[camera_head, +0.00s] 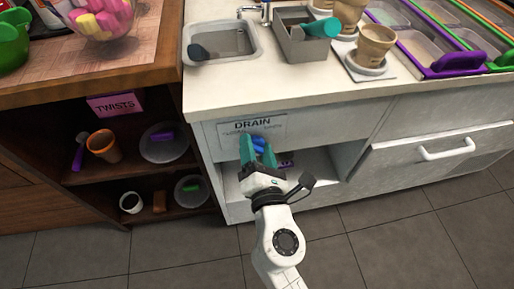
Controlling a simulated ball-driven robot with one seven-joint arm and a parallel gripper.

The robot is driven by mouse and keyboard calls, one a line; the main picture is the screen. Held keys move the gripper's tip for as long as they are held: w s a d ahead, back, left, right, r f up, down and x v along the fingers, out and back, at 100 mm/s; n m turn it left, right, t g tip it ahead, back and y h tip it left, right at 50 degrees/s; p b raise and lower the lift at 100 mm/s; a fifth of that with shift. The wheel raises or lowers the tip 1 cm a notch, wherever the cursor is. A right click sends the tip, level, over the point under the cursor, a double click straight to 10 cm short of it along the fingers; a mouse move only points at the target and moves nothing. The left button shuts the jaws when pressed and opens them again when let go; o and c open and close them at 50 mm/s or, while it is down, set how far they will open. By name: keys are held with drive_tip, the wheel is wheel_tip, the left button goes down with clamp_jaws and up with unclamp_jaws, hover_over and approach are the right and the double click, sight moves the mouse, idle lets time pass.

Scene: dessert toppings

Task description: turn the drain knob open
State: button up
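The drain knob (258,141) is blue and sits on the white cabinet front, just below the DRAIN label (252,125). My gripper (258,150) has teal fingers and reaches up to the knob from below. Its fingers stand apart, one on the left and one on the right of the blue knob. I cannot tell whether they touch or grip it. The fingers hide part of the knob, so its turn angle is unclear.
A sink (221,44) is set in the counter above, with a grey bin (306,40) beside it. An open shelf (323,170) lies below the label. A white drawer handle (447,150) sticks out at right. The tiled floor (400,240) in front is clear.

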drive_tip(key=c, duration=0.7)
drive_tip(key=shift+o, duration=0.2)
drive_tip(key=m+b, duration=0.2)
drive_tip(key=m, duration=0.2)
drive_tip(key=shift+d+f+m, duration=0.1)
drive_tip(key=shift+d+m, duration=0.05)
drive_tip(key=shift+m, duration=0.15)
drive_tip(key=m+b, duration=0.3)
drive_tip(key=m, duration=0.1)
drive_tip(key=shift+f+m, duration=0.1)
drive_tip(key=shift+m, duration=0.2)
drive_tip(key=m+b, duration=0.2)
drive_tip(key=m, duration=0.2)
drive_tip(key=shift+w+d+f+m, duration=0.1)
drive_tip(key=shift+m, duration=0.2)
drive_tip(key=shift+f+m+b, duration=0.1)
drive_tip(key=shift+m+b, duration=1.3)
drive_tip(key=shift+m, duration=0.7)
